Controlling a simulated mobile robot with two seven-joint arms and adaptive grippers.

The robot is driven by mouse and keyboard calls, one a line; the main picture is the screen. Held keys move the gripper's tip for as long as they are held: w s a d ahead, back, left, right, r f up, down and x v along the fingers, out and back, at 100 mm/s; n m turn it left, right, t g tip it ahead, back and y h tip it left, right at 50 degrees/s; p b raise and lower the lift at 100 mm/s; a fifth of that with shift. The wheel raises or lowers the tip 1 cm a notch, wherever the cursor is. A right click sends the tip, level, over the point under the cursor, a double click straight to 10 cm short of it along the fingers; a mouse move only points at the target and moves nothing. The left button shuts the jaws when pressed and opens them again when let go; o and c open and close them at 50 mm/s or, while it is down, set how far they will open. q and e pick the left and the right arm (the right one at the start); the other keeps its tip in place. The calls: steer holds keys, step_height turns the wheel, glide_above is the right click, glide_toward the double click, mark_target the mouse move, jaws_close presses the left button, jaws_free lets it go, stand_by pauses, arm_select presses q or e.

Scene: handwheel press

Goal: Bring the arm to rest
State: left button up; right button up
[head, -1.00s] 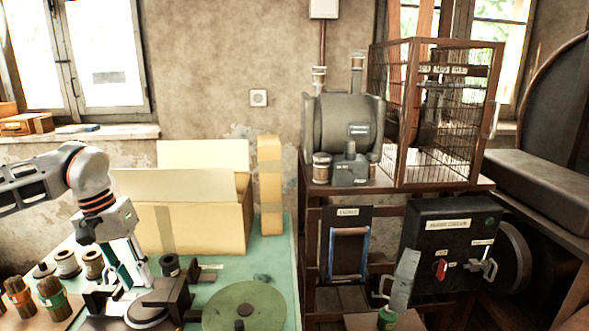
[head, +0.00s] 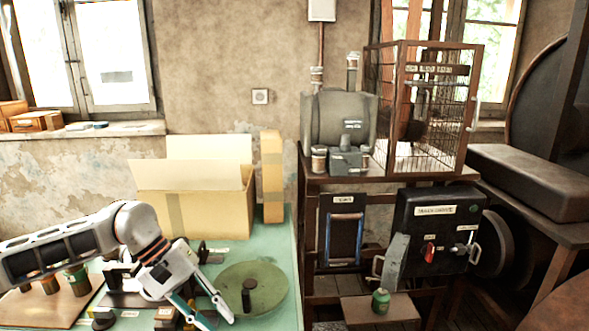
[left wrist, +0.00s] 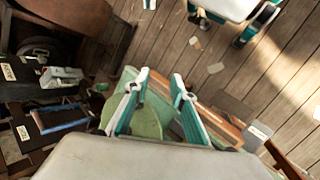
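My left arm comes in from the left in the head view, low over the green-topped table (head: 285,250). My left gripper (head: 208,312) points down and to the right at the near left of a round green disc (head: 268,279) with a dark upright post (head: 247,296). Its two fingers stand apart with nothing seen between them. In the left wrist view the left gripper (left wrist: 160,88) shows its white and teal fingers spread, with the green disc (left wrist: 147,123) seen between and behind them. I cannot tell whether they touch it.
An open cardboard box (head: 200,210) and a tall carton (head: 271,175) stand at the table's back. At right are a wire cage (head: 425,110), a black switch box (head: 440,235) with a red handle and a small green can (head: 381,301). Brushes stand on a board (head: 50,308) at left.

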arm_select(q)
steer(key=s+d+r+n+t+h, duration=0.1)
steer(key=s+d+r+n+h, duration=0.15)
steer(key=d+n+h, duration=0.5)
steer(key=s+d+r+n+t+h, duration=0.1)
steer(key=s+d+n+h, duration=0.35)
steer(key=d+n, duration=0.65)
steer(key=w+a+f+n+t+y, duration=0.2)
steer(key=a+f+n+t+y, duration=0.45)
steer(key=n, duration=0.95)
steer(key=w+a+f+n+t+y, duration=0.25)
steer(key=f+n+t, duration=0.6)
steer(key=n, duration=0.65)
steer(key=s+a+f+n+g+y, duration=0.2)
steer(key=s+a+f+n, duration=0.4)
steer(key=f, duration=0.3)
steer(key=s+a+f+n+g+y, duration=0.2)
steer(key=s+a+f+n+y, duration=0.3)
steer(key=s+a+f+n, duration=0.2)
step_height(320, 180, down, 3)
steer(key=shift+s+a+r+n+g, duration=0.2)
steer(key=shift+s+n+g, duration=0.1)
steer(key=shift+s+n, duration=0.7)
steer(key=shift+s+m, duration=0.15)
steer(key=shift+m, duration=0.1)
